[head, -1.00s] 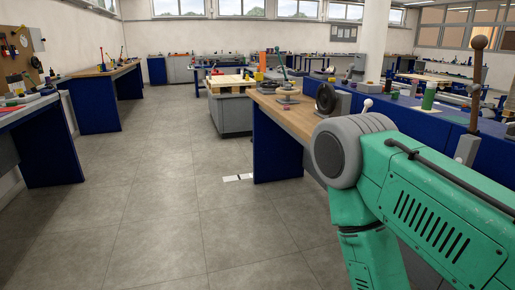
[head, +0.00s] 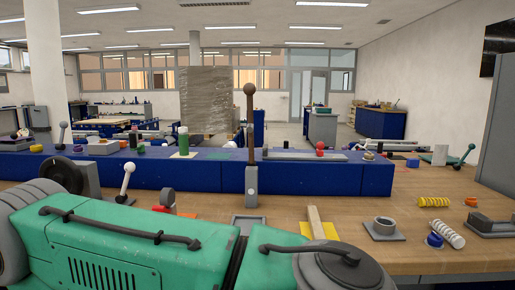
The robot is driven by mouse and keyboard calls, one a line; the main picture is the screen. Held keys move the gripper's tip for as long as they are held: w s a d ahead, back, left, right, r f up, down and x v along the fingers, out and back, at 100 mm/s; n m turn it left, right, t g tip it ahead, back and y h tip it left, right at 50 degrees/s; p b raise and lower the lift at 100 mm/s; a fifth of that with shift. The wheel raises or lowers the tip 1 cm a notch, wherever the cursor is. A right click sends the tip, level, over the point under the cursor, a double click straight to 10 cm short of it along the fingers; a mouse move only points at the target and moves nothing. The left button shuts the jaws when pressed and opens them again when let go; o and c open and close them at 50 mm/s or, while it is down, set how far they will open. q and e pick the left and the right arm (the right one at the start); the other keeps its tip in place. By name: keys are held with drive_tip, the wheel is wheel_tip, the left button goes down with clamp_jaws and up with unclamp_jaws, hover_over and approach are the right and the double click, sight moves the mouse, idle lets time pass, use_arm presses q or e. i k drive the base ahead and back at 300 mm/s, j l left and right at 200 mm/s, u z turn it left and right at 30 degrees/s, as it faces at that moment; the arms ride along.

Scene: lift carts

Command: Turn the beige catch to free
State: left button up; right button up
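A narrow beige bar (head: 315,222) lies at the near middle of the workbench, over a yellow plate (head: 329,229). It points away from me, slightly slanted. It may be the beige catch, but I cannot tell for sure. Neither my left gripper nor my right gripper is in view.
The wooden bench (head: 385,205) carries a white-knobbed lever (head: 127,180), a tall brown-knobbed lever (head: 250,130), a grey ring on a plate (head: 384,227), a yellow spring (head: 434,202) and a white spring (head: 448,234). A blue raised ledge (head: 205,175) runs behind them.

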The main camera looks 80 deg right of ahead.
sight(369, 156)
drive_tip(key=z, duration=2.25)
